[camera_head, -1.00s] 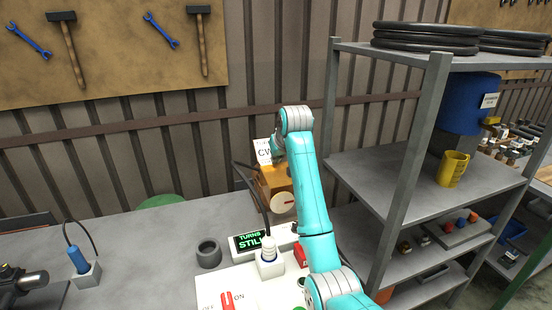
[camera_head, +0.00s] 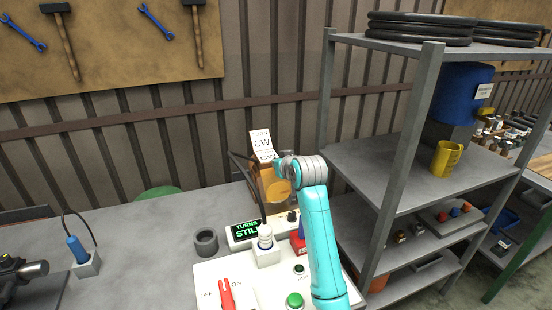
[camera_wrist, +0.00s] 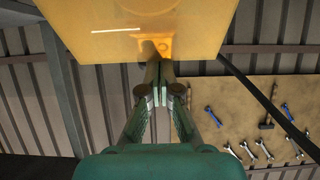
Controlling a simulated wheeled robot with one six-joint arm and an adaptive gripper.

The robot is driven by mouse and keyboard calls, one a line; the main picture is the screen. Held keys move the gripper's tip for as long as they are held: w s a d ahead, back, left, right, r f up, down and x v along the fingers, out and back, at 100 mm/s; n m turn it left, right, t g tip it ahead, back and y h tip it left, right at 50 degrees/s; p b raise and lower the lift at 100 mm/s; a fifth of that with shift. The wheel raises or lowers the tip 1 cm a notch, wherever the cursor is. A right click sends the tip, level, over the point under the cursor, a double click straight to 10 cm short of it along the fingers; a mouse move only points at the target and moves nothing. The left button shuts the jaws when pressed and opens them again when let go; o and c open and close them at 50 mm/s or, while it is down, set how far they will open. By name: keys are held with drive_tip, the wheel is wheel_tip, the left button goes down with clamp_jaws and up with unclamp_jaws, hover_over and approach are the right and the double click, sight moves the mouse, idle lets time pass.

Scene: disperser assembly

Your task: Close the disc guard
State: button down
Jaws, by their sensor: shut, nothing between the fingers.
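The disc guard (camera_head: 276,188) is an amber, see-through cover on the orange-brown machine at the back of the bench. It appears lowered in front of the disc, which shows only dimly through it. In the wrist view the amber guard panel (camera_wrist: 110,28) fills the top, with a small tab at its lower edge. My gripper (camera_wrist: 159,72) is shut and empty, its fingertips close to that tab; contact cannot be told. In the head view my gripper (camera_head: 282,158) is at the top of the guard, partly hidden by my wrist.
A "CW" card (camera_head: 262,143) stands behind the machine. A display reading "TURNS STILL" (camera_head: 247,231), a grey cup (camera_head: 206,243), a red ON/OFF lever (camera_head: 227,295) and a green button (camera_head: 294,300) are in front. A grey shelf rack (camera_head: 395,190) stands close on the right.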

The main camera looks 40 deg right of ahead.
sight(280, 181)
drive_tip(key=shift+s+a+f, duration=0.15)
drive_tip(key=shift+s+f, duration=0.3)
drive_tip(key=shift+f, duration=0.2)
drive_tip(key=shift+s+a+f, duration=0.1)
drive_tip(key=shift+s+f, duration=0.3)
drive_tip(key=shift+f, duration=0.25)
